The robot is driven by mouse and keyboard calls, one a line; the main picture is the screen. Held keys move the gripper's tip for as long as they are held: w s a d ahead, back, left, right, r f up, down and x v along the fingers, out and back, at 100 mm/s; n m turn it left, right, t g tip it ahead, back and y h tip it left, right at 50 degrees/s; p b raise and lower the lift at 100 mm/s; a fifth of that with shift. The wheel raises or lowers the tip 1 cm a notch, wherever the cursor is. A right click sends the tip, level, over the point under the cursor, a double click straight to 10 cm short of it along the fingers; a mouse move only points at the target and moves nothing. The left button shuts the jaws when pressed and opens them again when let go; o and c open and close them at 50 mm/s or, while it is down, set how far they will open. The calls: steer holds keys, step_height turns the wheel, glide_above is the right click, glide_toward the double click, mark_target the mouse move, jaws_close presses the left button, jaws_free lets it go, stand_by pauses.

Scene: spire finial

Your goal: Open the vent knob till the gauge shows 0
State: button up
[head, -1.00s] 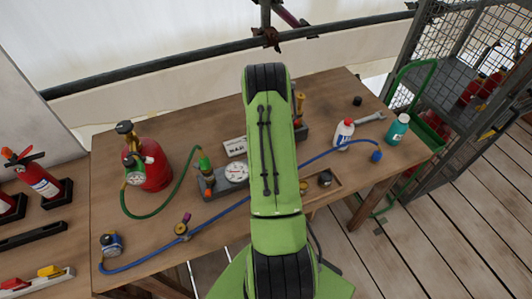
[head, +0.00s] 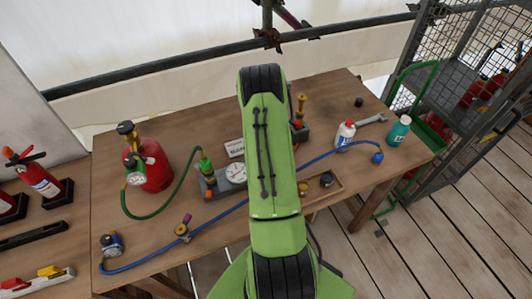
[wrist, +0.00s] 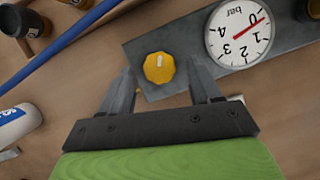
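The yellow vent knob (wrist: 158,67) with a pale mark sits on a grey block (wrist: 185,62) in the wrist view. My gripper (wrist: 163,75) is open, with one finger on each side of the knob; small gaps show, and contact is not clear. The white gauge (wrist: 238,33) is beside the knob on the same block. Its red needle points to the upper right in this view, close to the 0. In the head view the gauge (head: 236,172) shows at the edge of my arm, which hides the knob and my gripper.
On the wooden table (head: 215,230) are a red cylinder (head: 153,168) with a green hose, a blue hose (head: 225,212), a white bottle (head: 345,133), a teal bottle (head: 398,130) and a wrench (head: 372,118). A mesh cage stands at the right.

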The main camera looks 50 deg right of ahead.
steer(key=p+v, duration=0.2)
steer(key=v, duration=1.3)
steer(key=shift+w+r, duration=0.15)
steer(key=shift+r, duration=0.2)
steer(key=shift+d, duration=0.1)
steer(key=a+r+n+t+h, duration=0.2)
steer(key=a+r, duration=0.7)
steer(key=a, duration=0.2)
steer(key=a+r+n+t+h, duration=0.1)
steer(key=a+r+n+t, duration=0.1)
steer(key=a+r, duration=0.75)
steer(key=s+a+f+n+t, duration=0.2)
steer(key=s+a, duration=0.5)
steer(key=s+a+f+n+t, duration=0.1)
steer(key=s+a+n+t, duration=0.1)
steer(key=s+a, duration=0.5)
steer(key=shift+s+a+f+n+t, duration=0.3)
steer(key=shift+a+f+n+t, duration=0.05)
steer(key=shift+a+n+t, duration=0.05)
